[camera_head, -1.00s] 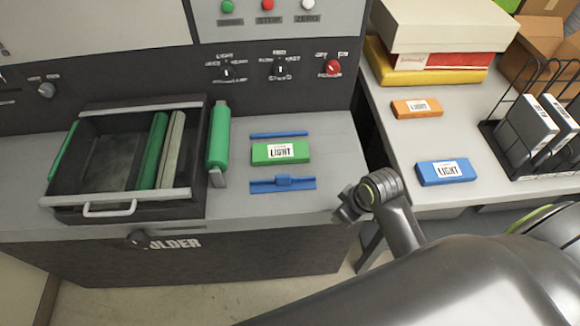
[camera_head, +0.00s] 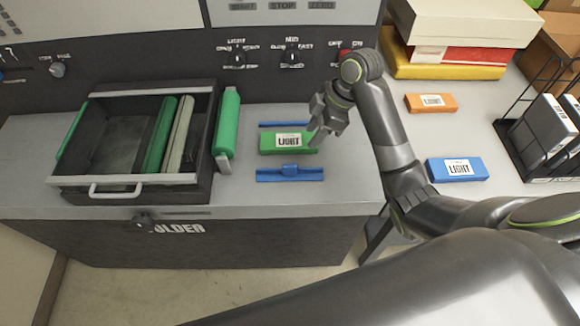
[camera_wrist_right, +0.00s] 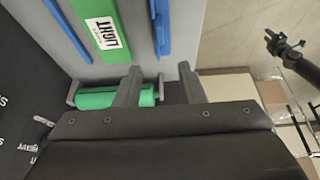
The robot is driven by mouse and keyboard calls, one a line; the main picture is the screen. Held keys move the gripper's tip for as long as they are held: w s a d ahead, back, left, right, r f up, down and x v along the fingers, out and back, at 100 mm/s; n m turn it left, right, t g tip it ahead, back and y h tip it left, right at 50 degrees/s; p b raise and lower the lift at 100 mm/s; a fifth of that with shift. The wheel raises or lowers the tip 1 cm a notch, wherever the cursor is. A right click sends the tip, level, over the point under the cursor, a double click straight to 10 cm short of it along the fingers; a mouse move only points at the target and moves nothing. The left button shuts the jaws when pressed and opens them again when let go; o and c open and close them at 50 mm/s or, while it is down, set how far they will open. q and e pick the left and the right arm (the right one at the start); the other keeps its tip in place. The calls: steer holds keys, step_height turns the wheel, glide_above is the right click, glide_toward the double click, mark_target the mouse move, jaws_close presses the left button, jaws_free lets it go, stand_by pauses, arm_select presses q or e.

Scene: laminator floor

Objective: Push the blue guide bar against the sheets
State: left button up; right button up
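The blue guide bar (camera_head: 290,174) lies on the grey counter, on the near side of the green LIGHT packet (camera_head: 272,144), with a narrow strip of counter between them. A thin blue strip (camera_head: 283,124) lies along the packet's far side. In the right wrist view the guide bar (camera_wrist_right: 160,22) is right of the packet (camera_wrist_right: 106,28). My right gripper (camera_head: 327,125) is above the packet's right end, empty; its two fingers (camera_wrist_right: 160,88) stand apart. A dark arm end (camera_wrist_right: 285,45), seemingly my left gripper, shows small at the right of the wrist view.
A green roller (camera_head: 226,122) and an open tray (camera_head: 125,180) with a metal handle stand left of the packet. A side table (camera_head: 420,135) at the right bears an orange packet (camera_head: 431,103), a blue packet (camera_head: 456,169) and a wire rack (camera_head: 530,150).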

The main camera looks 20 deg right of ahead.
steer(key=b, duration=0.4)
glide_toward(290, 165)
steer(key=f, duration=0.1)
steer(key=p+x, duration=0.1)
steer(key=x, duration=0.8)
steer(key=shift+a+f, duration=0.1)
steer(key=shift+a, duration=0.15)
jaws_close()
